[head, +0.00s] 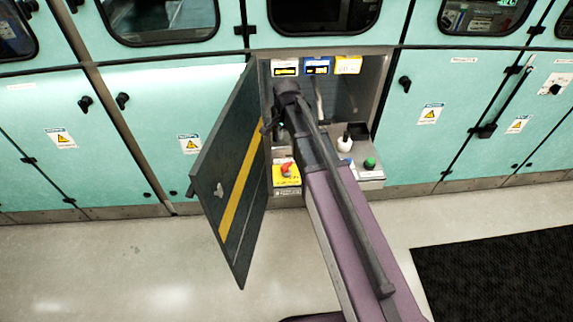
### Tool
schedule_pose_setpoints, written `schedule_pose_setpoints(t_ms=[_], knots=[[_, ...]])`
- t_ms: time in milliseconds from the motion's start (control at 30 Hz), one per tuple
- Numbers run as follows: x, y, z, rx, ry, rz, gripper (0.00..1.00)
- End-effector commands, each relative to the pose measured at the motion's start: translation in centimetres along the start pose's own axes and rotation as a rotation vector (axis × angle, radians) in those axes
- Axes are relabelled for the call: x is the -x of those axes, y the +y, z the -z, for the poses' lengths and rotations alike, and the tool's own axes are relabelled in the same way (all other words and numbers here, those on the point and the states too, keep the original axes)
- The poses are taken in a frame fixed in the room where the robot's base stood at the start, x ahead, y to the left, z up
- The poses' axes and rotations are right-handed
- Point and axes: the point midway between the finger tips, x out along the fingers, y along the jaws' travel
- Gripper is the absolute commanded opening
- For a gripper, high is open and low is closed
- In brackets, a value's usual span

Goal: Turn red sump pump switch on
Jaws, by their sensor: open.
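The red switch (287,168) sits on a yellow plate (287,181) at the lower left of the open compartment. Its exact turn position is too small to tell. My arm reaches from the bottom right into the compartment. My gripper (270,127) is dark and small at the arm's far end, near the compartment's left side, above the red switch in the picture and apart from it. It is open, with nothing seen in it. The arm hides much of the compartment's middle.
A dark door (222,208) with a yellow stripe stands open left of the compartment. White (344,143) and green (370,163) knobs sit right of my arm. Labelled panels (317,66) line the top. Teal cabinets (445,95) flank it. A black mat (500,275) lies on the floor.

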Motion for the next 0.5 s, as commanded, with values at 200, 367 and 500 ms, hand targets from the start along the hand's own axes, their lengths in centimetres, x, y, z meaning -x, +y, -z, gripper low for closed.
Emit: schedule_pose_setpoints(t_ms=[200,367,500], knots=[[-0.1,0.0,0.0,0.001,0.000,0.000,0.57],[-0.6,0.0,0.0,0.001,0.000,0.000,0.57],[-1.4,0.0,0.0,0.002,0.000,0.000,0.57]])
